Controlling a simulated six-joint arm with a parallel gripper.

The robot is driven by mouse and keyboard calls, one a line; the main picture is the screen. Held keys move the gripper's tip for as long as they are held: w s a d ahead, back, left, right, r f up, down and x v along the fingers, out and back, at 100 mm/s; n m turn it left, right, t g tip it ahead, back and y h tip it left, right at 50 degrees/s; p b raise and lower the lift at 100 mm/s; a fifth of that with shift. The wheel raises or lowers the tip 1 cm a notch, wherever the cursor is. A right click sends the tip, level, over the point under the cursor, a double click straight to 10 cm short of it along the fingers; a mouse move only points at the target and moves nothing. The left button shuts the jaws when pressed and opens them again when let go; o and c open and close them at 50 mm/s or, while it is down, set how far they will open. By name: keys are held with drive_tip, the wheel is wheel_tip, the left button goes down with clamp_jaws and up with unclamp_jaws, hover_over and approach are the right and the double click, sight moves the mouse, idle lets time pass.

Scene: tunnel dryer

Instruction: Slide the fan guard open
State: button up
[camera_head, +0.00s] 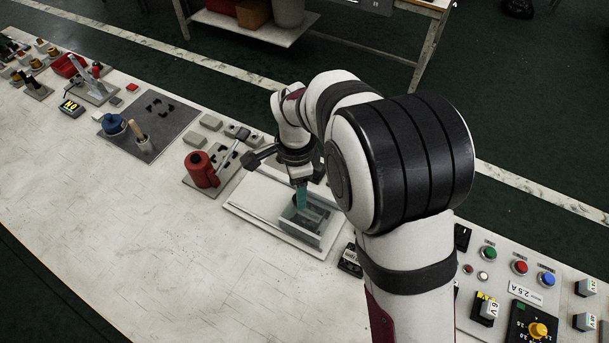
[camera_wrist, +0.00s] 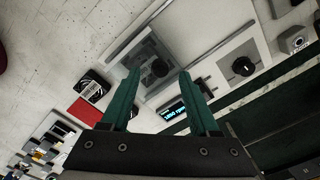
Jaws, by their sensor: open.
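The fan guard (camera_head: 322,232) appears to be a grey, partly see-through cover on a white plate (camera_head: 255,205) in the middle of the bench. In the wrist view the guard (camera_wrist: 150,48) shows as a smoky panel between rails, with a dark round part behind it. My gripper (camera_head: 302,205) points down over the guard in the head view. Its two teal fingers (camera_wrist: 160,72) are apart with nothing held between them, reaching toward the panel. I cannot tell whether the fingertips touch the guard. My arm hides part of the plate's right side in the head view.
A red cylinder (camera_head: 202,170) on a grey base stands left of the plate. A black knob (camera_wrist: 243,66) and a lit rpm display (camera_wrist: 174,110) are near the guard. Buttons (camera_head: 520,266) fill the right panel. The bench front (camera_head: 150,240) is clear.

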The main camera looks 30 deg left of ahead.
sight(310, 211)
drive_tip(key=shift+f, duration=1.35)
drive_tip(key=shift+c, duration=0.4)
clamp_jaws()
drive_tip(key=shift+a, duration=0.1)
